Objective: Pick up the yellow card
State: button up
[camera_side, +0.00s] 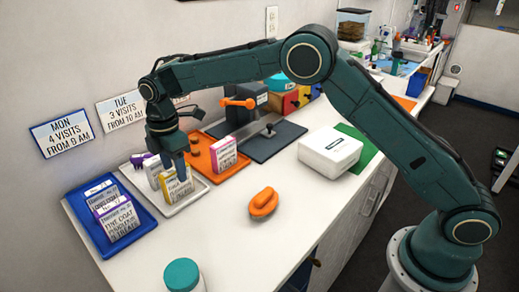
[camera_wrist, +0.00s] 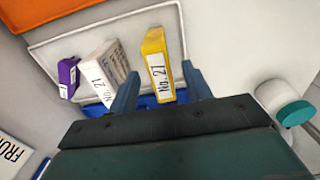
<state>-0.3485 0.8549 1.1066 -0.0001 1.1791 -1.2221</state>
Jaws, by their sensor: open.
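The yellow card (camera_wrist: 157,65), a thin upright box marked "No. 21" or "No. 27", stands in the white tray (camera_side: 191,202). In the side view the yellow card (camera_side: 178,189) is at the tray's front right, its top partly covered by my gripper (camera_side: 174,166). In the wrist view my gripper (camera_wrist: 160,72) is open, with one blue finger on each side of the yellow card.
A blue tray (camera_side: 150,222) with several cards is at the left, and an orange tray (camera_side: 238,171) with a pink-edged card (camera_side: 223,154) is at the right. An orange object (camera_side: 263,203) and a teal-lidded jar (camera_side: 183,276) stand on the white counter, with free room between.

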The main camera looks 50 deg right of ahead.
aim_at(177, 183)
jog(key=shift+f, duration=2.05)
jog(key=c, duration=1.1)
